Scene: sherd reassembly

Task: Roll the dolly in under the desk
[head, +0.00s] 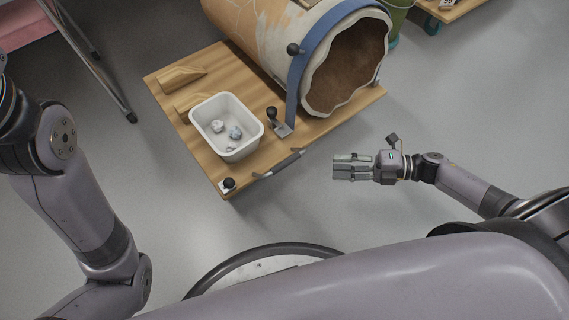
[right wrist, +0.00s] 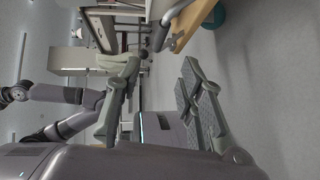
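The dolly (head: 160,83) is a wooden board on the grey floor, set at an angle in the head view. It carries a large jar (head: 253,32) lying on its side under a blue strap, and a white tub (head: 196,119). A dark bar handle (head: 279,164) runs along its front edge. My right gripper (head: 335,166) is to the right of the handle, apart from it. It is empty, and its fingers stand apart in the right wrist view (right wrist: 160,85). My left arm shows at the left, but its gripper is out of view. I cannot tell for sure which furniture is the desk.
Metal legs (head: 103,72) of a piece of furniture stand left of the dolly, with a pink surface (head: 30,53) beside them. Another wooden board (head: 455,10) with a teal wheel and a green bucket (head: 398,12) are at the upper right. The floor right of the dolly is clear.

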